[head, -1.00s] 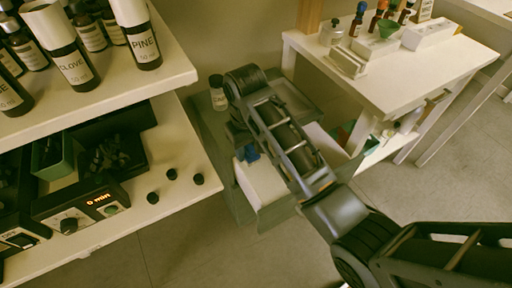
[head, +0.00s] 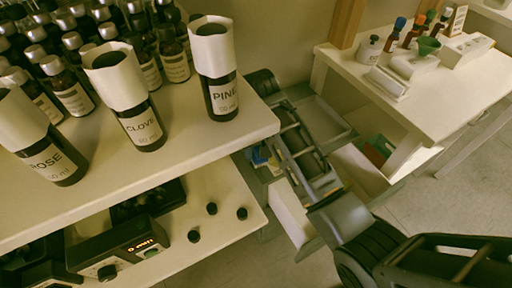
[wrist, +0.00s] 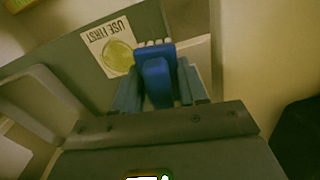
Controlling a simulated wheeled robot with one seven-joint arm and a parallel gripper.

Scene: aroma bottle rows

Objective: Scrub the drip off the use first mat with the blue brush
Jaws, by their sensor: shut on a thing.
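In the wrist view my gripper (wrist: 160,86) is shut on the blue brush (wrist: 156,72), with one finger on either side of it. The brush's pale bristles point away from me, up in the picture. The use first mat (wrist: 94,39) is a pale square with dark lettering, just left of the brush head. A round yellow-green drip (wrist: 119,57) lies on it. I cannot tell whether the bristles touch the surface; in the picture they are right of the drip. In the head view the blue brush (head: 260,155) shows beside my arm, which hides most of my gripper.
A shelf with labelled bottles, among them the pine bottle (head: 222,98), stands at the left. Below it are a timer box (head: 128,248) and several black caps.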

